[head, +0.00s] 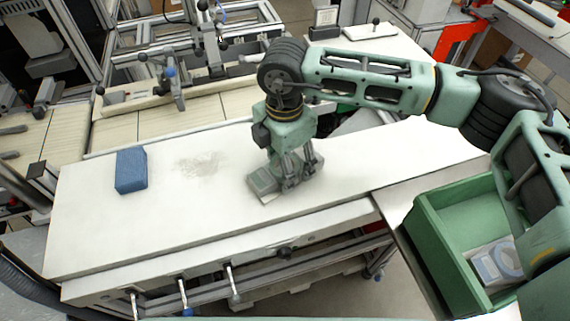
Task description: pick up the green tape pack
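A grey-green pack (263,181), which looks like the green tape pack, is on the white worktop near its middle. My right gripper (292,182) points down at the pack's right end, with its fingers low by the worktop. The fingers and wrist hide part of the pack. I cannot tell whether the fingers are closed on it or only around or beside it, nor whether the pack is lifted. My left gripper is not in view.
A blue pack (131,170) stands on the left of the white worktop (210,225). A green crate (430,233) at the right holds a pale pack with a ring shape (492,262). Clamps and metal frames line the back. The worktop between the two packs is clear.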

